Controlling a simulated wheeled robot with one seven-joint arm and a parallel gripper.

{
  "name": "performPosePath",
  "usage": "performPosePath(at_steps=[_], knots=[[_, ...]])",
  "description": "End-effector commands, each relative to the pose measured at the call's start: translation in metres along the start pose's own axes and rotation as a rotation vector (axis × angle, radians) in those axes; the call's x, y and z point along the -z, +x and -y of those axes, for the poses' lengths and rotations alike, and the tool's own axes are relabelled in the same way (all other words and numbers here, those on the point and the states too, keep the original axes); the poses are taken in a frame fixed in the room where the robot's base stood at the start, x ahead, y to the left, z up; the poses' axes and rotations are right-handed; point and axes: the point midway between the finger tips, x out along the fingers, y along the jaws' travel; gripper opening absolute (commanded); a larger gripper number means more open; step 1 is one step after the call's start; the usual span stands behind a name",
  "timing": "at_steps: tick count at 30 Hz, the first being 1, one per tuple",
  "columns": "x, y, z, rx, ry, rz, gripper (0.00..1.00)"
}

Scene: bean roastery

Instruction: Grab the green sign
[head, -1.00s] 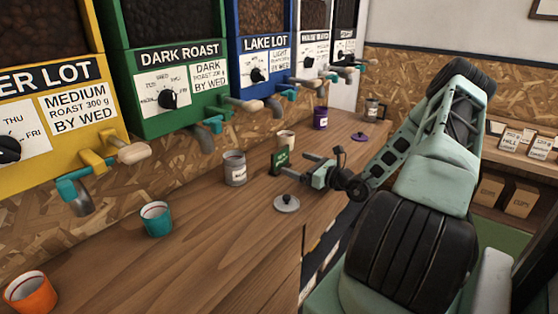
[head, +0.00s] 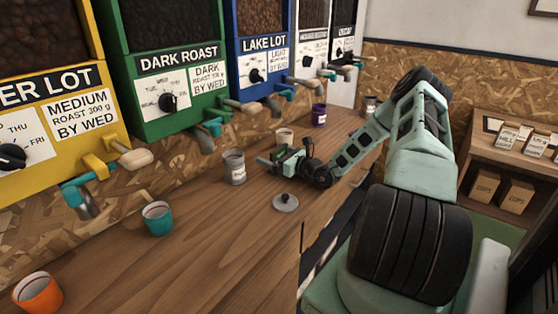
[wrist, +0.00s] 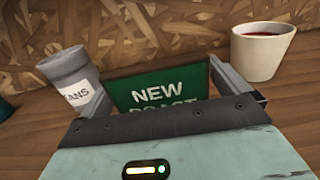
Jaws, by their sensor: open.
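The green sign (wrist: 158,90) stands upright on the wooden counter in the wrist view, with "NEW" in white and a second line cut off by my gripper body. My gripper (head: 268,162) is open and low over the counter, with the sign in front of its palm. I cannot tell whether either finger touches the sign. In the head view my gripper covers most of the sign.
A grey labelled canister (wrist: 72,80) stands close left of the sign, and a white cup (wrist: 262,50) with red contents stands to the right. A grey lid (head: 286,203) lies in front. Teal (head: 157,219) and orange (head: 38,294) cups stand at left. Dispensers line the wall.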

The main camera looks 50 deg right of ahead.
Motion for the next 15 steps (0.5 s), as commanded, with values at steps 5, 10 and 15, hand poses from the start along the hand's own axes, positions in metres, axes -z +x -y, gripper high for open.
performPosePath(at_steps=[5,10,15], knots=[[0.0000,-0.0003,-0.0001,0.000,0.000,0.000,0.67],[-0.0002,-0.0004,-0.0001,0.000,-0.001,0.000,0.58],[-0.0004,-0.0006,-0.0001,-0.001,-0.001,0.000,0.58]])
